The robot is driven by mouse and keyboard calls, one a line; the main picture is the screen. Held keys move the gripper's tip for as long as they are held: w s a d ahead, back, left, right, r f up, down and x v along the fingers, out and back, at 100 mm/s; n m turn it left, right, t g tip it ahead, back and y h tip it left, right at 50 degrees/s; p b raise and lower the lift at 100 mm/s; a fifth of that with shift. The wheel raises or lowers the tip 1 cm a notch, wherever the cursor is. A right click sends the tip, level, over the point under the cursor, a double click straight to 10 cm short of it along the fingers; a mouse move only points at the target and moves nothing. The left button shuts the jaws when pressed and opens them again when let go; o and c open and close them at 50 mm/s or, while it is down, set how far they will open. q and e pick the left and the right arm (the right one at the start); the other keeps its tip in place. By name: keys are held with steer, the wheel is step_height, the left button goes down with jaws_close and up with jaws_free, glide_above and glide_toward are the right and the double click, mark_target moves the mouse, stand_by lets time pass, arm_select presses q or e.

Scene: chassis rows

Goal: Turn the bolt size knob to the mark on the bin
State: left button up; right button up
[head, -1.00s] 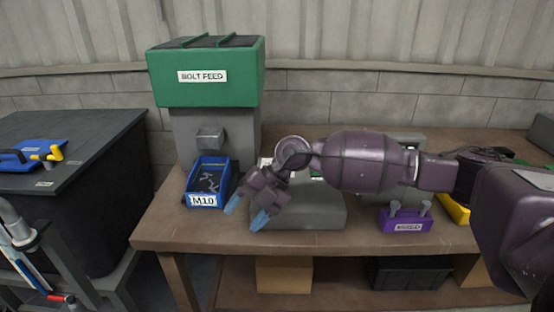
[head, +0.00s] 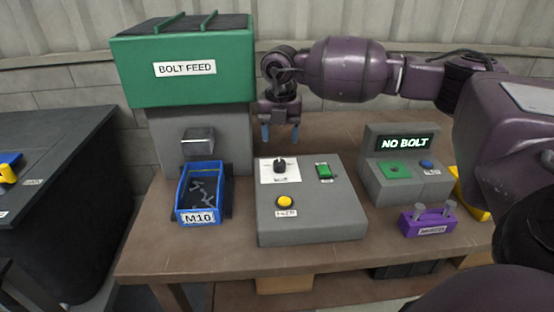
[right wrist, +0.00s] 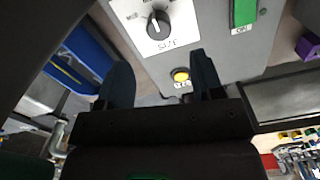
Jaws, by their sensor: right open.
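The black bolt size knob (head: 280,165) stands on a white plate on top of the grey control box (head: 310,220). In the right wrist view the knob (right wrist: 158,22) sits ahead of the fingers, with a white pointer line and marks around it. The blue bin (head: 183,205) beside the box bears the label M10 (head: 199,218) and holds several bolts. My right gripper (head: 280,133) is open and empty, pointing down above and behind the knob, apart from it. In the right wrist view its fingers (right wrist: 163,85) are spread. My left gripper is not in view.
The box also has a green switch (head: 324,171) and a yellow button (head: 285,202). The green bolt feed hopper (head: 185,70) stands at back left. A grey unit reading NO BOLT (head: 405,143) and a purple block (head: 429,222) stand to the right.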

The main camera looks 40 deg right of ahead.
mark_target(279, 161)
step_height(279, 161, down, 9)
steer(key=shift+w+r+b, duration=0.1)
steer(key=shift+r+b, duration=0.1)
steer(key=shift+b, duration=0.35)
steer(key=c, duration=0.9)
